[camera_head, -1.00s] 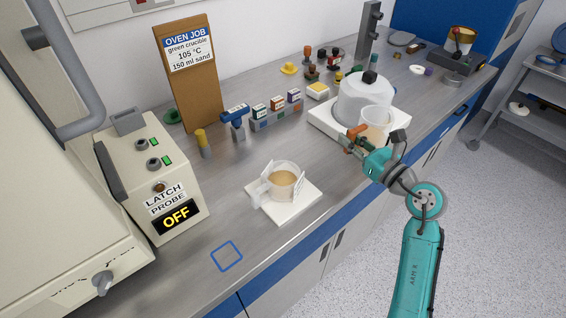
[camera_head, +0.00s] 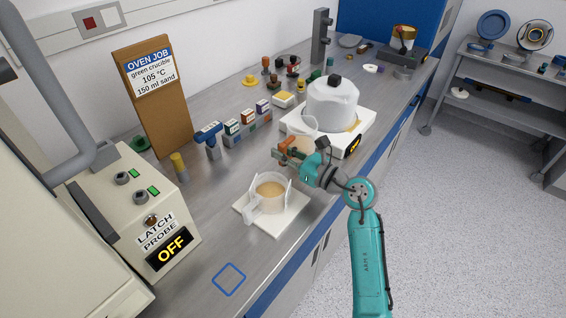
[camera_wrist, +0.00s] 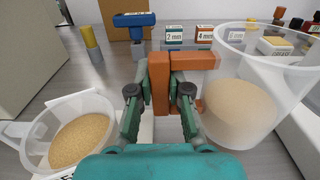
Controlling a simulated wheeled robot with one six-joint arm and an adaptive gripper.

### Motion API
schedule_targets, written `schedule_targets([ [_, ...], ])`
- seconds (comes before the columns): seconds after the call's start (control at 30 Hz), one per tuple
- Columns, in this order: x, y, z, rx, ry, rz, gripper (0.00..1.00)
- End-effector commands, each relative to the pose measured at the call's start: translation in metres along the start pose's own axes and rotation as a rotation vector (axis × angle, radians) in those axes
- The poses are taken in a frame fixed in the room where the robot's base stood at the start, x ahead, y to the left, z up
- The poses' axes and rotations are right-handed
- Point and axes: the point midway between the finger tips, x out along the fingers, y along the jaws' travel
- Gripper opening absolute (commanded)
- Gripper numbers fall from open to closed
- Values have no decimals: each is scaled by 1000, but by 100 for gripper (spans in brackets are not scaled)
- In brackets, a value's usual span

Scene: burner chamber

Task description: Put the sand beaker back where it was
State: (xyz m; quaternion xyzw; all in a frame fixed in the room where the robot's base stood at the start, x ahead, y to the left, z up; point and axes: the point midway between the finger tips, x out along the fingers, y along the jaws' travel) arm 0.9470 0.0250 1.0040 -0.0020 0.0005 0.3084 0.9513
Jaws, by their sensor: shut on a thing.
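My gripper (camera_head: 290,154) is shut on the orange handle (camera_wrist: 184,70) of a clear beaker. This beaker (camera_wrist: 242,92) holds pale sand and looks roughly upright in the wrist view. In the head view the beaker (camera_head: 303,127) is in front of the domed white vessel, apparently held above the bench; its exact height is unclear. A second clear vessel with a spout and a handle (camera_head: 270,192) holds sand on a white square plate (camera_head: 285,219). It is also at lower left in the wrist view (camera_wrist: 76,138). A blue square outline (camera_head: 229,279) marks bare bench at the front.
The domed vessel (camera_head: 332,95) stands on a white base with a yellow display (camera_head: 354,145). A blue-headed tool (camera_head: 209,134) and labelled boxes (camera_head: 247,124) stand behind. The LATCH PROBE box (camera_head: 140,205) is at left. Bench around the blue outline is clear.

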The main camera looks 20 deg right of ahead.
Motion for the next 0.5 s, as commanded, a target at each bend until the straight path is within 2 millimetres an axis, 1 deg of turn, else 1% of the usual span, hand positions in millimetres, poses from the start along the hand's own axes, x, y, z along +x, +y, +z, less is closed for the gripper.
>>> schedule_targets([
  [0.2,0,0,-27,2,1,0,0],
  [0.3,0,0,-34,1,-1,0,0],
  [0.5,0,0,-36,-1,-1,-1,0],
])
